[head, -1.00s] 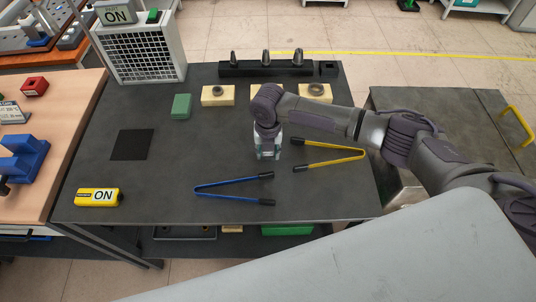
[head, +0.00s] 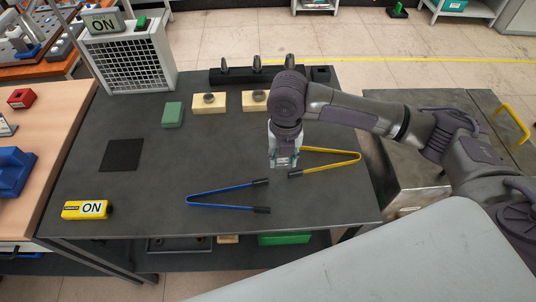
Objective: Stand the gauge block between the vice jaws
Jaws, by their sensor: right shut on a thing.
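My right gripper (head: 283,161) points down over the dark table (head: 170,200), between the blue tongs and the yellow tongs. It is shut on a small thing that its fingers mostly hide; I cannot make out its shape. No gauge block shows clearly anywhere else. A blue body that looks like the vice (head: 14,173) stands on the wooden bench at the left edge, partly cut off; its jaws cannot be made out. My left gripper is not in view.
Blue tongs (head: 225,203) and yellow tongs (head: 340,156) lie near the gripper. A heater unit (head: 128,62) stands at the back left.

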